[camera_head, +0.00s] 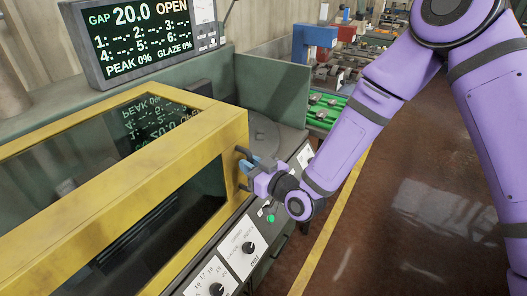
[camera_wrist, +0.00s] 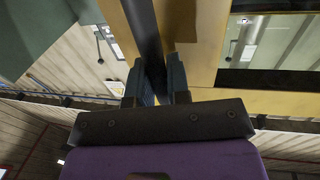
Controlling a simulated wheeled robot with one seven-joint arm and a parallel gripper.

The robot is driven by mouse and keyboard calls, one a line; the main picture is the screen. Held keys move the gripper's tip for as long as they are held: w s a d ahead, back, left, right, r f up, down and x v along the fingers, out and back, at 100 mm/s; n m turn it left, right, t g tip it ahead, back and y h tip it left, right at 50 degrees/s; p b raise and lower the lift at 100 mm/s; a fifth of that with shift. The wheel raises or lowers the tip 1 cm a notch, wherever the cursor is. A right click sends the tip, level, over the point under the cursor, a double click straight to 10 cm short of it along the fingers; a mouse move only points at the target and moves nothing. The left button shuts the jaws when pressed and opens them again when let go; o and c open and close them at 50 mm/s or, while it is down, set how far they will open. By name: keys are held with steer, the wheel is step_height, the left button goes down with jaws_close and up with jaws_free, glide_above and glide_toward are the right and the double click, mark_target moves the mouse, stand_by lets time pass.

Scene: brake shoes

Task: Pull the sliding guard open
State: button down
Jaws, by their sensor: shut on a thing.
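The sliding guard (camera_head: 133,182) is a yellow frame with dark see-through panels, on the left of the head view. A dark upright handle (camera_head: 243,167) is on its right end. My gripper (camera_head: 252,166) is at that handle, its bluish fingers around the bar. In the wrist view my gripper (camera_wrist: 161,84) is shut on the dark handle bar (camera_wrist: 146,32), with the guard's yellow frame (camera_wrist: 205,40) just behind it. To the right of the guard's end, a round grey plate (camera_head: 262,132) shows uncovered on the machine bed. The fingertips' contact is partly hidden.
A display (camera_head: 145,33) above the guard reads "GAP 20.0 OPEN". A control panel (camera_head: 240,250) with knobs and a green button runs along the machine's front. A grey-green side wall (camera_head: 275,90) and green trays (camera_head: 325,110) stand beyond. Open floor lies at right.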

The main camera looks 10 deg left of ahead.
mark_target(227, 170)
steer(key=shift+s+a, duration=0.3)
steer(key=shift+s, duration=0.55)
steer(key=shift+s+a, duration=0.3)
steer(key=shift+s, duration=0.6)
steer(key=shift+s+a, duration=0.3)
steer(key=shift+s, duration=0.55)
steer(key=c, duration=1.1)
jaws_free()
